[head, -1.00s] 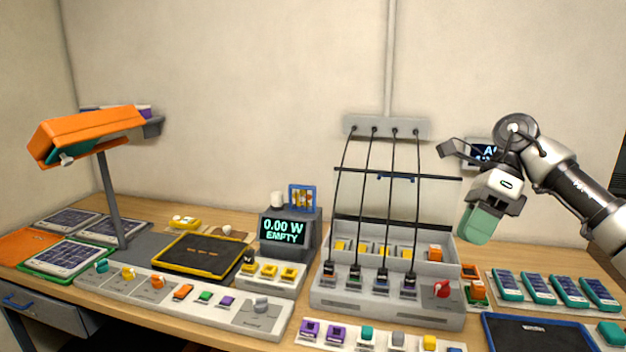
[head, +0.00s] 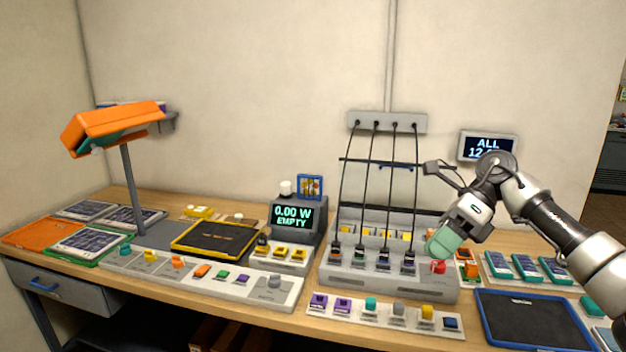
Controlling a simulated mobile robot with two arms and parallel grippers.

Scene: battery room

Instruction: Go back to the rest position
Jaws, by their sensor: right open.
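My right gripper (head: 443,241) is in the head view, right of centre, in front of the right end of the grey charging station (head: 390,285). Its fingers are teal and it looks empty. It hangs just above the station's red knob (head: 438,267); I cannot tell whether it touches anything. The right arm reaches in from the lower right edge. My left gripper is not in view.
The wooden bench (head: 310,325) carries a display reading 0.00 W EMPTY (head: 293,216), an orange lamp (head: 115,127), a yellow-rimmed tray (head: 218,256), a blue-rimmed tray (head: 478,318) and several teal cells (head: 526,266). Black cables hang over the station.

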